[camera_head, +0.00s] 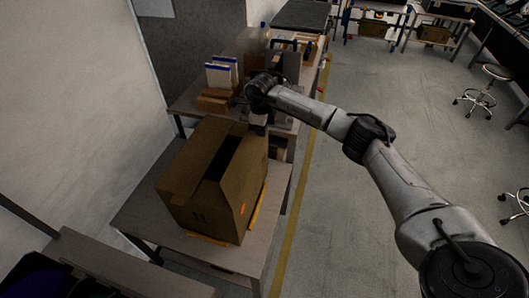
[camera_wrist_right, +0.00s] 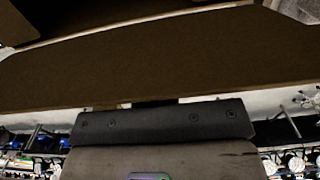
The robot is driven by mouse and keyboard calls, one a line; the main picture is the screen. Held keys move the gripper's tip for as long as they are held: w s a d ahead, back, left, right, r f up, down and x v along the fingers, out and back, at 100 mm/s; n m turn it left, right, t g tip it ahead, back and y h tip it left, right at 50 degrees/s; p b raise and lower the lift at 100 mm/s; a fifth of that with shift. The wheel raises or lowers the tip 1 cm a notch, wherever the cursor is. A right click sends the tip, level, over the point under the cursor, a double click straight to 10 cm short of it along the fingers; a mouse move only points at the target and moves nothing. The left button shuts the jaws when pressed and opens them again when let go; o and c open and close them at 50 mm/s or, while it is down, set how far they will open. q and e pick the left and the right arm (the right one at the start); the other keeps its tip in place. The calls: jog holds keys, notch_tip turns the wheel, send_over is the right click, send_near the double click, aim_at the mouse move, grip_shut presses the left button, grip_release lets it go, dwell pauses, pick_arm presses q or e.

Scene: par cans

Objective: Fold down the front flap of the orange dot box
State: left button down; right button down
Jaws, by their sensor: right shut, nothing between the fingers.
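The brown cardboard box (camera_head: 232,217) stands on a table in the head view, with an orange dot (camera_head: 242,208) low near its front right corner. Its long left and right top flaps lean inward, with a dark gap (camera_head: 222,155) between them. I cannot clearly make out the front flap. My right gripper (camera_head: 258,130) is shut and empty, at the far right top end of the box. In the right wrist view, a broad cardboard panel (camera_wrist_right: 150,65) lies just beyond the dark gripper (camera_wrist_right: 160,125); contact is unclear. My left gripper is out of view.
The table (camera_head: 150,218) has some bare surface left of the box, and yellow strips (camera_head: 207,240) lie by the box's base. Beyond it, another table holds blue-and-white items (camera_head: 221,73) and boxes. A wall is at left; open floor (camera_head: 340,215) is at right.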

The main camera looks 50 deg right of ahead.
jog(key=shift+w+a, duration=0.25)
jog(key=shift+w, duration=0.25)
jog(key=shift+w+a, duration=0.2)
jog(key=shift+w, duration=0.3)
jog(key=w+a+b, duration=0.2)
jog(key=w+b, duration=0.1)
jog(key=w, duration=0.4)
jog(key=shift+w+a, duration=0.35)
jog(key=shift+a, duration=0.05)
jog(key=shift+f, duration=0.1)
